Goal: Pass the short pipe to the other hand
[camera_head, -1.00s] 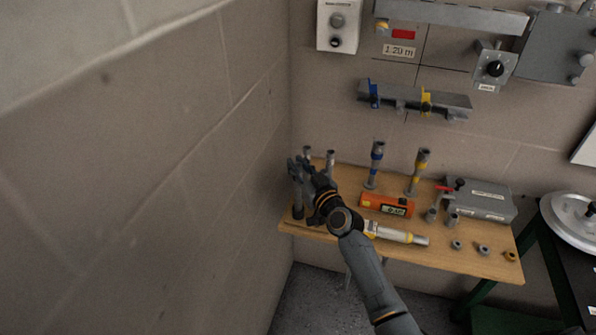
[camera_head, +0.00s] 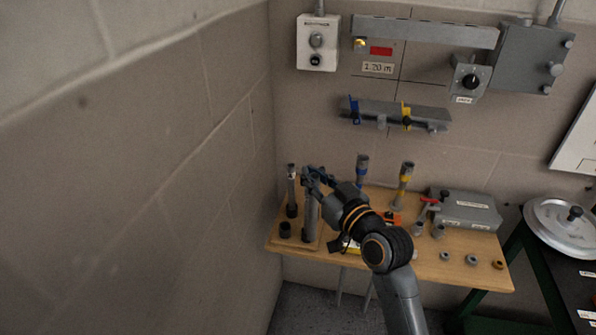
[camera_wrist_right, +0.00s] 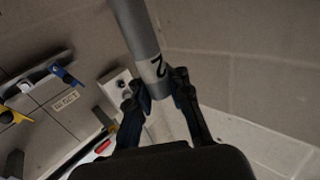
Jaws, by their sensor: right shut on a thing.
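My right gripper (camera_head: 312,178) is above the left end of the workbench and shut on a grey pipe (camera_head: 310,210). The pipe hangs roughly upright below the fingers, and its dark lower end is close to the rack. I cannot tell whether it touches the rack. In the right wrist view the same pipe (camera_wrist_right: 138,28) is between the fingers (camera_wrist_right: 165,88) and carries a black "2". It runs up out of the frame. My left gripper is not in view.
Another grey pipe (camera_head: 291,187) stands behind an empty-looking dark holder (camera_head: 285,229). Two banded pipes, blue (camera_head: 362,172) and yellow (camera_head: 405,180), stand behind my arm. A grey box (camera_head: 466,212) sits at right on the wooden bench (camera_head: 460,276). A block wall is close on the left.

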